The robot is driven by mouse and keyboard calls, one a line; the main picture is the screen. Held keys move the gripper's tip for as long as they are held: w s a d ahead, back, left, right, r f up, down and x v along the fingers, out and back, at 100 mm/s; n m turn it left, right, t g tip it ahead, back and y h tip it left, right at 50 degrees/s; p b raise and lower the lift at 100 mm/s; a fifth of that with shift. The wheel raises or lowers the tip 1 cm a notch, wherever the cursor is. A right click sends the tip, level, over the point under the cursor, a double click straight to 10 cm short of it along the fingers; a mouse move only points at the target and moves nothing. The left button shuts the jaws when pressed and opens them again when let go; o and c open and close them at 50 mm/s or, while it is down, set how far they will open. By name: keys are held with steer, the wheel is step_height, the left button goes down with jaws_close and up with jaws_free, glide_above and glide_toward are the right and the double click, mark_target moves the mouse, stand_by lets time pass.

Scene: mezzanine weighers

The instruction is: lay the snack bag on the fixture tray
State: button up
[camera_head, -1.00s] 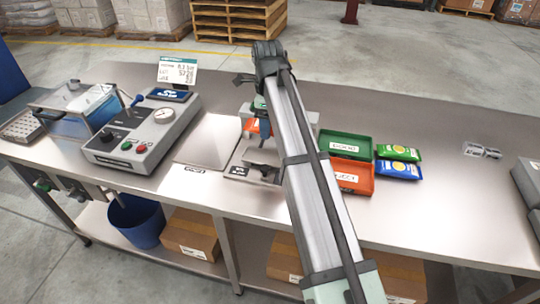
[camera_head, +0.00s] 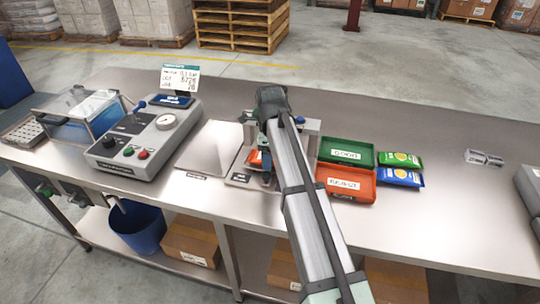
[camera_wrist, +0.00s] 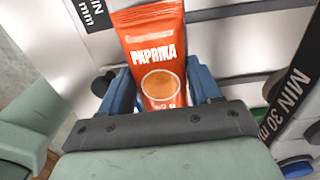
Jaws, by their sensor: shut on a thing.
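The snack bag, an orange-red "PAPRIKA" packet (camera_wrist: 158,55), is between the blue fingers of my gripper (camera_wrist: 163,90) in the wrist view. My gripper is shut on it. In the head view the bag (camera_head: 255,159) shows as a small orange patch at the fixture, left of my arm. The fixture tray appears to be the grey metal piece (camera_head: 240,179) below the bag. My arm hides much of it and of the gripper. I cannot tell whether the bag touches the tray.
A green tray (camera_head: 345,141) and a red tray (camera_head: 366,185) stand right of my arm, with green (camera_head: 400,160) and blue (camera_head: 400,178) packets beside them. A control box (camera_head: 145,135) stands at left. A flat metal plate (camera_head: 205,150) lies left of the fixture.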

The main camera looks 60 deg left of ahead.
steer(key=shift+f, duration=0.1)
steer(key=o, duration=1)
steer(key=shift+o, duration=0.2)
step_height(320, 180, up, 12)
stand_by(0.3)
